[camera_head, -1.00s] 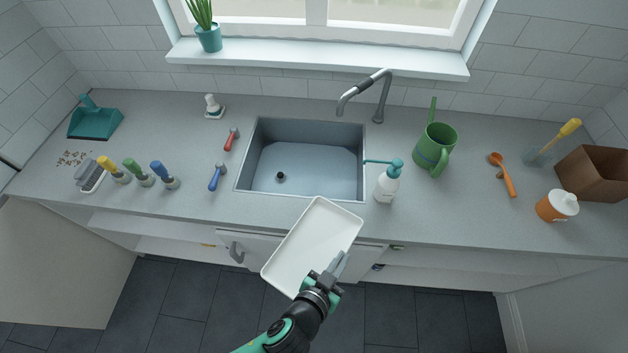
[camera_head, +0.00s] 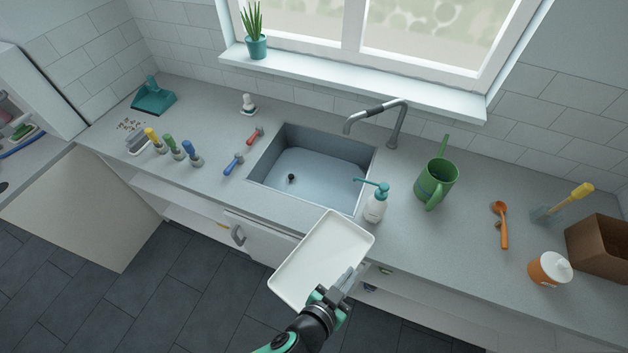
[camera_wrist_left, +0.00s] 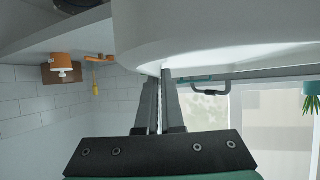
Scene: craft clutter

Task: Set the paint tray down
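The paint tray (camera_head: 322,255) is a white, shallow rectangular tray with a raised rim. In the head view it is in front of the sink, its far end overlapping the counter's front edge and its near end over the cabinet front. My left gripper (camera_head: 346,278) is shut on the tray's near right edge. In the left wrist view the two fingers (camera_wrist_left: 161,82) are close together at the pale tray (camera_wrist_left: 215,28), which fills the upper part. The tray looks empty. My right gripper is in neither view.
The sink (camera_head: 312,175) lies beyond the tray, with a soap bottle (camera_head: 376,207) at its right front corner. A green watering can (camera_head: 435,183) stands farther right. Counter space (camera_head: 445,240) between the soap bottle and the orange spoon (camera_head: 503,228) is bare.

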